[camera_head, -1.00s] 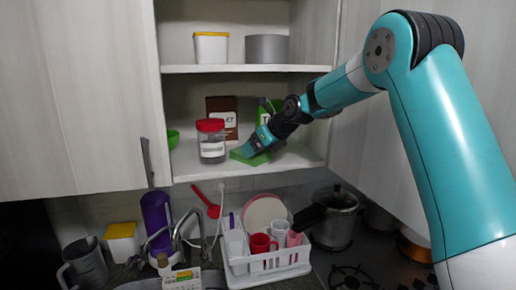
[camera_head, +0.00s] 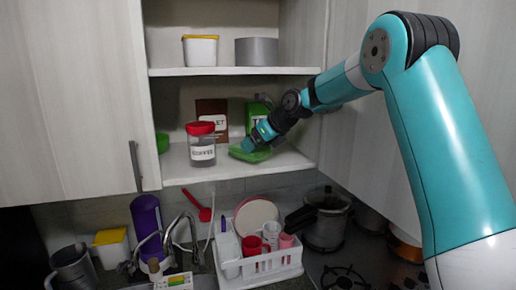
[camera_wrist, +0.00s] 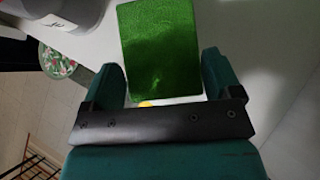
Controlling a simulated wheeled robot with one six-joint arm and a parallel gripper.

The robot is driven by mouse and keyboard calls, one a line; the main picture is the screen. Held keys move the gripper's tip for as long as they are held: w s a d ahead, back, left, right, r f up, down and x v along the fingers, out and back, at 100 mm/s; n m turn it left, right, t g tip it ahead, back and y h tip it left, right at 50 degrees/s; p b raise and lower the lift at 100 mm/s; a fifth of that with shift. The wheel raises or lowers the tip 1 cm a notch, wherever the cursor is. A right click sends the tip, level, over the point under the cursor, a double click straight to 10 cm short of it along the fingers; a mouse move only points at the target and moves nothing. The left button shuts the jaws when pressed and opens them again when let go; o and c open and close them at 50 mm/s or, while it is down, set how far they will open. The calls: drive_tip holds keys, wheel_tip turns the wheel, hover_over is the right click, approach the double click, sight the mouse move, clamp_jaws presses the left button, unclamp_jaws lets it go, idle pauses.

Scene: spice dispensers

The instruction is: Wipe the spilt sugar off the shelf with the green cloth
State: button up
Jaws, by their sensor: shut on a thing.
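The green cloth (camera_head: 248,154) lies on the lower shelf (camera_head: 225,172) of the open cabinet, to the right of a clear jar with a red lid (camera_head: 202,147). My gripper (camera_head: 259,137) reaches down from the right and is shut on the cloth. In the wrist view the cloth (camera_wrist: 158,40) is a flat green rectangle between my two teal fingers, stretching ahead of them over the pale shelf. I cannot make out the spilt sugar against the pale shelf; the cloth and my gripper hide part of the surface.
A brown box (camera_head: 212,112) and a green box (camera_head: 256,113) stand behind the cloth. The upper shelf (camera_head: 235,71) is above my gripper. A dish rack (camera_head: 262,262) stands below.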

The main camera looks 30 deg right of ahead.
drive_tip(key=shift+r, duration=1.1)
drive_tip(key=s+a+b, duration=0.1)
drive_tip(key=s+a, duration=0.1)
drive_tip(key=s, duration=0.8)
drive_tip(key=s+a+b, duration=0.1)
drive_tip(key=s+b, duration=0.1)
drive_tip(key=s, duration=0.7)
drive_tip(key=shift+s+a, duration=0.35)
